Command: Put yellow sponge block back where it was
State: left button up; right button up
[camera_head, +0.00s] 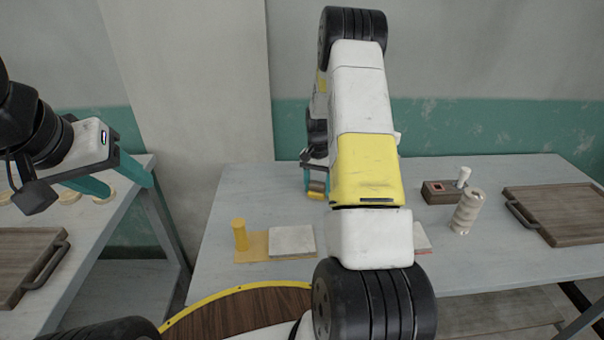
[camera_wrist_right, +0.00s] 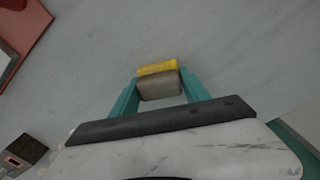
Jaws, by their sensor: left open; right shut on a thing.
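The yellow sponge block (camera_wrist_right: 157,68), with a grey-brown part (camera_wrist_right: 160,86) on its near side, is between the teal fingers of my right gripper (camera_wrist_right: 160,92). The gripper is shut on it. In the head view the block (camera_head: 317,186) shows small at the far left part of the table, partly hidden by my right arm. Whether it touches the tabletop or hangs just above it, I cannot tell. My left gripper (camera_head: 114,178) is open and empty, over the left table.
The middle table (camera_head: 500,170) holds a yellow mat (camera_head: 257,254) with a yellow cylinder (camera_head: 240,234) and pale slab (camera_head: 292,240), a small wooden box (camera_head: 437,192), a ridged pale column (camera_head: 467,212) and a wooden tray (camera_head: 513,206). A red-edged item (camera_wrist_right: 30,38) lies left in the wrist view.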

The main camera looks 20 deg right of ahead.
jog(key=o, duration=1.5)
jog(key=shift+f, duration=0.1)
jog(key=shift+c, duration=0.2)
notch_tip(320, 180, up, 12)
notch_tip(320, 180, up, 9)
jog(key=n+t, duration=0.1)
send_over(317, 182)
jog(key=s+a, duration=0.4)
jog(key=s+a+r+n+t+y, duration=0.1)
jog(key=s+a+r+n+t, duration=0.15)
jog(key=s+a+r, duration=0.45)
jog(key=s+a+r+n+t, duration=0.1)
jog(key=s+a+r+n, duration=0.1)
jog(key=s, duration=0.7)
jog(key=s+a+r+n+t+y, duration=0.1)
jog(key=s+a+r+n+t, duration=0.1)
jog(key=s, duration=0.7)
jog(key=shift+a+r, duration=0.2)
jog(key=shift+r, duration=0.5)
